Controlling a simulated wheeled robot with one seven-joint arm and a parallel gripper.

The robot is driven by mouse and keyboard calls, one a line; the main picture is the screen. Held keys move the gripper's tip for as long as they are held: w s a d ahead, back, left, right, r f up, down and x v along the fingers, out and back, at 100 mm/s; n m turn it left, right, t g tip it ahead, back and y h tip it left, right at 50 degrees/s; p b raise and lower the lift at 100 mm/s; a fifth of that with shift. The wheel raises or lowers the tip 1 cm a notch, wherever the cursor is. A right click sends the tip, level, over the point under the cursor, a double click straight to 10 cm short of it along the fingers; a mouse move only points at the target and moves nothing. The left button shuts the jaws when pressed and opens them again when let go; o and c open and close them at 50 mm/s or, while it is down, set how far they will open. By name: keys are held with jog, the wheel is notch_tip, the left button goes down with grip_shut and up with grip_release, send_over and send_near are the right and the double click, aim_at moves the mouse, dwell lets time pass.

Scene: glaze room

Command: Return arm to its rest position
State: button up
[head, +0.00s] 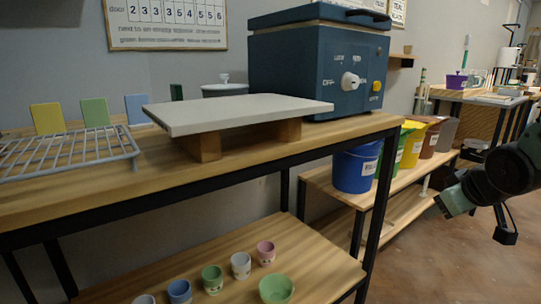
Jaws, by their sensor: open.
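My gripper (445,205) is at the right of the head view, at the end of my dark arm, which enters from the right edge. Part of the arm is cut off by the right edge of the picture.
A wooden bench (70,195) holds a wire rack (70,152), a grey slab (235,112) on wooden blocks and a blue kiln (310,65). Small cups stand on its lower shelf (215,255). Buckets (355,170) stand on the low shelf. Floor (425,270) is clear at lower right.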

jog(key=s+a+f+m+g, duration=0.2)
jog(key=s+f+g, duration=0.1)
jog(key=s, duration=0.4)
jog(key=s+a+f+m+g, duration=0.2)
jog(key=s+f, duration=0.2)
jog(key=s, duration=0.2)
jog(key=s+a+r+n+g+y, duration=0.15)
jog(key=s+a+n, duration=0.25)
jog(key=s+a, duration=0.45)
jog(key=s+a+r+n+g, duration=0.15)
jog(key=s+a+n, duration=0.35)
jog(key=a, duration=0.6)
notch_tip(320, 180, up, 34)
jog(key=m+p, duration=0.1)
jog(key=p, duration=3.3)
jog(key=shift+s+d+p, duration=0.15)
jog(key=shift+d+p, duration=0.2)
jog(key=shift+p, duration=0.05)
